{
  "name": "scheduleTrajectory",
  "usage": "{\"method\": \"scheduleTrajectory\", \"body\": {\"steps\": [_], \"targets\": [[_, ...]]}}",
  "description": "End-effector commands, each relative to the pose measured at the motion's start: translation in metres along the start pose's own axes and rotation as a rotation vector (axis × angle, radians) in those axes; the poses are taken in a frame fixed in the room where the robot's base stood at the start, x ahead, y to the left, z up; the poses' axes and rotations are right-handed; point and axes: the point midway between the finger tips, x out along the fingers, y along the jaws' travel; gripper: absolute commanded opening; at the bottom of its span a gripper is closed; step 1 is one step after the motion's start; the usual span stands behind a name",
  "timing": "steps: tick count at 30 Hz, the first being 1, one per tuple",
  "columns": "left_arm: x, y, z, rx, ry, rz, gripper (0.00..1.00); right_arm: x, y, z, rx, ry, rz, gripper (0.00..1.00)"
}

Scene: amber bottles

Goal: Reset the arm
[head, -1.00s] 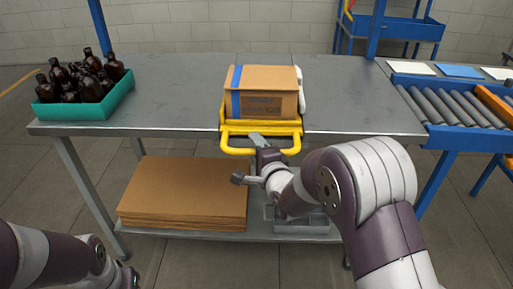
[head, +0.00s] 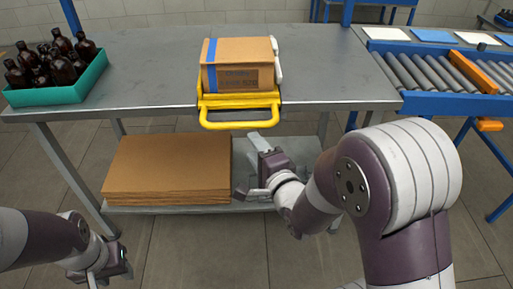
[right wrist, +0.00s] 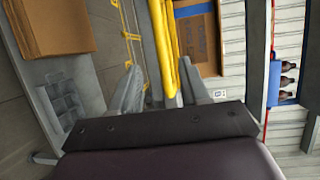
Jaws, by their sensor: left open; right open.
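My right gripper (head: 254,170) is open and empty in the head view, in front of the table and below the yellow handled frame (head: 238,121). In the right wrist view its two fingers (right wrist: 158,90) stand apart, with the yellow bar beyond them. My left gripper (head: 106,272) is at the lower left of the head view, low in front of the table and apart from everything. A closed cardboard box (head: 239,65) with blue tape sits on the yellow frame. Amber bottles (head: 62,68) stand in a green tray (head: 62,94) at the table's left end.
The grey metal table (head: 150,80) has bare surface on both sides of the box. Flat cardboard sheets (head: 168,164) lie stacked on its lower shelf. A blue roller conveyor (head: 425,77) adjoins at right, carrying an orange bar (head: 473,73).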

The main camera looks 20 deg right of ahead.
Motion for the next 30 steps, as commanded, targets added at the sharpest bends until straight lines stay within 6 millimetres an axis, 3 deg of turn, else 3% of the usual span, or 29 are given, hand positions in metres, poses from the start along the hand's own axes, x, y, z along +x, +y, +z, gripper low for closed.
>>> {"method": "scheduleTrajectory", "body": {"steps": [11,14,18,21,24,27,29,30], "targets": [[0.0,0.0,0.0,0.0,0.0,0.0,0.43,0.001,0.001,0.0,-0.03,0.0,0.003,0.45],[0.0,0.0,0.0,0.0,0.0,0.0,0.43,-0.002,0.03,-0.003,-0.237,0.0,0.146,0.45],[0.0,0.0,0.0,0.0,0.0,0.0,0.43,-0.034,0.096,-0.014,-0.749,-0.155,0.595,0.45],[0.0,0.0,0.0,0.0,0.0,0.0,0.43,-0.069,0.121,-0.016,-1.012,-0.388,0.844,0.45],[0.0,0.0,0.0,0.0,0.0,0.0,0.43,-0.106,0.13,-0.013,-1.177,-0.658,1.011,0.45],[0.0,0.0,0.0,0.0,0.0,0.0,0.43,-0.138,0.127,-0.007,-1.259,-0.924,1.112,0.45],[0.0,0.0,0.0,0.0,0.0,0.0,0.43,-0.143,0.119,-0.003,-1.257,-0.985,1.134,0.45],[0.0,0.0,0.0,0.0,0.0,0.0,0.43,-0.132,0.112,-0.002,-1.27,-0.968,1.113,0.45]]}}
